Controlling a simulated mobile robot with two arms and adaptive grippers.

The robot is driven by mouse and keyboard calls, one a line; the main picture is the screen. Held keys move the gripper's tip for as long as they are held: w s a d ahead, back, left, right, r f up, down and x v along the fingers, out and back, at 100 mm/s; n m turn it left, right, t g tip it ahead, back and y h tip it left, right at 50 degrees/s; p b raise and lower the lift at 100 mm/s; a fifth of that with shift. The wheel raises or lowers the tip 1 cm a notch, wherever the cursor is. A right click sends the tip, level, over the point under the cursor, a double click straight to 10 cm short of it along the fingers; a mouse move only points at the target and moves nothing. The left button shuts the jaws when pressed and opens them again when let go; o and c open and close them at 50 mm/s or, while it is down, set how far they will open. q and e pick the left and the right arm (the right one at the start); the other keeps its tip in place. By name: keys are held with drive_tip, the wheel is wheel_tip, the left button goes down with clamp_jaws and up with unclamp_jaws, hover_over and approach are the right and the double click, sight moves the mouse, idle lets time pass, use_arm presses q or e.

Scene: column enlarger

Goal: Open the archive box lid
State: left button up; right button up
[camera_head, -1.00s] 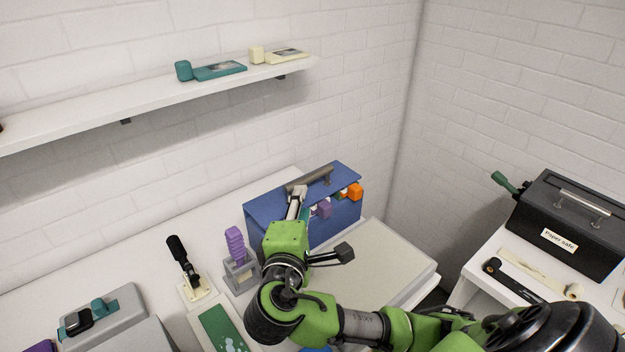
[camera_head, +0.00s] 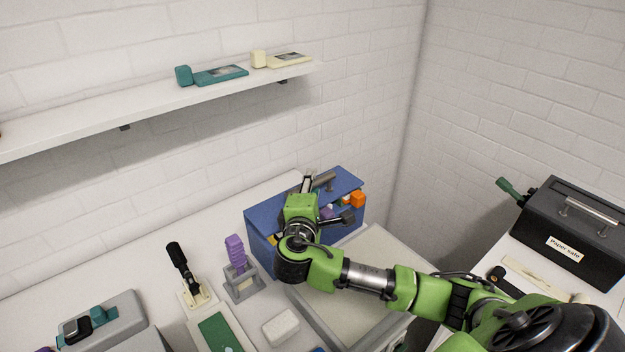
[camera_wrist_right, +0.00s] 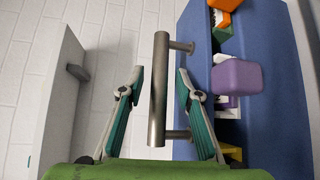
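The blue archive box (camera_head: 350,226) stands on the white counter against the wall. Its blue lid (camera_head: 349,178) lies across the top, with coloured items showing below the lid's front edge. A grey bar handle (camera_head: 325,181) is on the lid; it also shows upright in the wrist view (camera_wrist_right: 159,88). My right gripper (camera_head: 310,180) is over the lid at the handle. In the wrist view its two fingers (camera_wrist_right: 160,75) are apart, one on each side of the bar, with visible gaps. The left gripper is not in view.
Inside the box are a purple block (camera_wrist_right: 237,77) and an orange block (camera_head: 358,199). A purple ribbed item in a grey holder (camera_head: 240,284) and a black-handled tool (camera_head: 180,262) stand to the left. A shelf (camera_head: 150,105) runs above. A black paper safe (camera_head: 572,235) is at right.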

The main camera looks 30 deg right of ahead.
drive_tip(key=shift+w+d, duration=0.3)
drive_tip(key=shift+w, duration=0.05)
clamp_jaws()
drive_tip(key=shift+w, duration=0.1)
